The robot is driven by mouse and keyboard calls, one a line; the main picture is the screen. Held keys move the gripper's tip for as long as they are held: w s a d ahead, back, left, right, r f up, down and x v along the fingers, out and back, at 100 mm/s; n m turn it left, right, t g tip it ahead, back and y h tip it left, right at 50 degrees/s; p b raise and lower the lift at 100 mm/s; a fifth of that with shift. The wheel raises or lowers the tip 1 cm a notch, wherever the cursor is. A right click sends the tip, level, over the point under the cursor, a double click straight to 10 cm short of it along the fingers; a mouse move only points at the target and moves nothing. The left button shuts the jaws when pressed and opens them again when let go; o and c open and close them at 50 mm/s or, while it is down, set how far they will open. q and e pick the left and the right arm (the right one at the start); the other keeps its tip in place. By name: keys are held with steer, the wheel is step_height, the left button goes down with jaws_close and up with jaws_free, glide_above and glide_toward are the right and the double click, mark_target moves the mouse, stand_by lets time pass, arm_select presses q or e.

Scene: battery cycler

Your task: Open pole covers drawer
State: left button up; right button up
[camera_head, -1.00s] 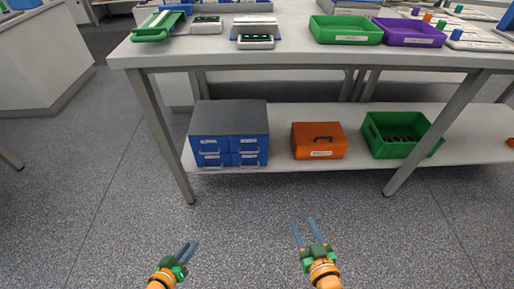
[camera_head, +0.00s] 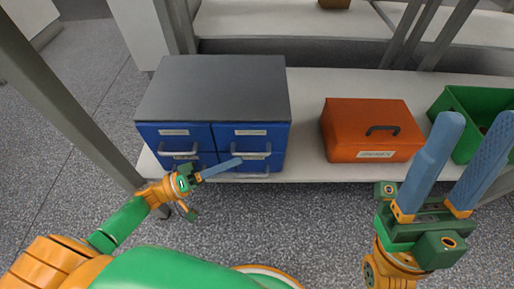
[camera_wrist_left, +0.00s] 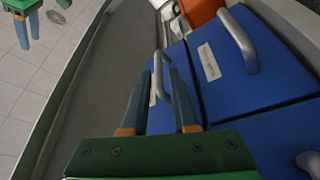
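A cabinet with a dark grey top (camera_head: 215,85) and blue drawers in two columns and two rows stands on the lower shelf. All its drawers look closed. The label text is too small to read. My left gripper (camera_head: 236,163) is in front of the lower right drawer (camera_head: 264,164). In the left wrist view its fingers (camera_wrist_left: 157,80) are apart, with that drawer's grey handle (camera_wrist_left: 157,68) showing between their tips; contact cannot be told. The upper right drawer's handle (camera_wrist_left: 242,42) is beside them. My right gripper (camera_head: 472,130) is open and empty at the right.
An orange case (camera_head: 368,115) with a dark handle sits right of the cabinet on the shelf (camera_head: 308,140). A green bin (camera_head: 468,97) is farther right, partly behind my right gripper. A grey table leg (camera_head: 75,115) rises at the left. The floor in front is clear.

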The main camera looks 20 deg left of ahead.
mark_target(254, 153)
arm_select(q)
steer(key=x, duration=0.6)
steer(key=shift+s+r+b, duration=0.1)
steer(key=shift+b, duration=0.2)
jaws_close()
stand_by(1.0)
